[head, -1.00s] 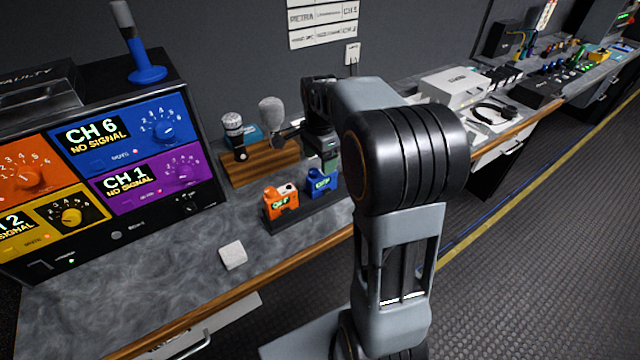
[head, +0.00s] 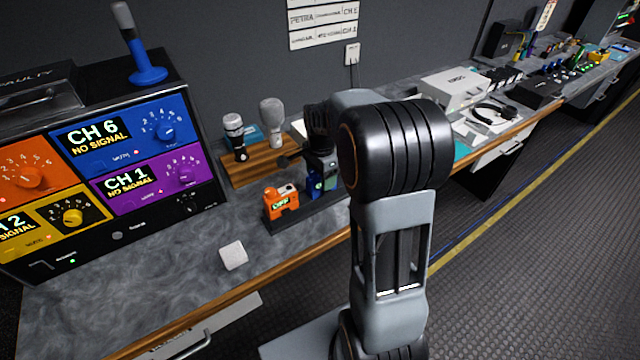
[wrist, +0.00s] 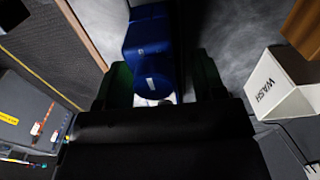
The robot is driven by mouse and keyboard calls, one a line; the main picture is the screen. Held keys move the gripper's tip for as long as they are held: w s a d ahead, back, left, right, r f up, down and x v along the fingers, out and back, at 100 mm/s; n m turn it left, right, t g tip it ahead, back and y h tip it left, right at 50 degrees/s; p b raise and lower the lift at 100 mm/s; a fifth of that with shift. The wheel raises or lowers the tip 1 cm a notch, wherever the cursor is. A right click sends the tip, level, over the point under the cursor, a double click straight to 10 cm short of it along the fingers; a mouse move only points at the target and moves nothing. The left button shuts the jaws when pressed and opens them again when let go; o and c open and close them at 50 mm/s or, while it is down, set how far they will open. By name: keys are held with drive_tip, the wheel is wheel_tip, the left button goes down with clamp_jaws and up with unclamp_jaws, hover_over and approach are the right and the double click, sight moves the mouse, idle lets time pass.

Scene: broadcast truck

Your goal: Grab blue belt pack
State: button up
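The blue belt pack (head: 313,187) stands in a dark holder (head: 290,221) on the counter, beside an orange belt pack (head: 281,201). My gripper (head: 325,172) is down at the blue pack and hides much of it in the head view. In the wrist view the blue belt pack (wrist: 150,50) lies between the two dark fingers of my gripper (wrist: 160,85). The fingers are apart, with a gap seen at the right side of the pack. Whether the left finger touches it I cannot tell.
Two microphones (head: 271,120) stand on a wooden block (head: 258,163) behind the packs. A monitor rack (head: 110,160) stands at the left. A white square block (head: 233,255) lies on the counter in front. In the wrist view a white box marked WASH (wrist: 280,88) is at the right.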

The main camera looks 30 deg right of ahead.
drive_tip(key=c, duration=0.9)
drive_tip(key=shift+r, duration=0.2)
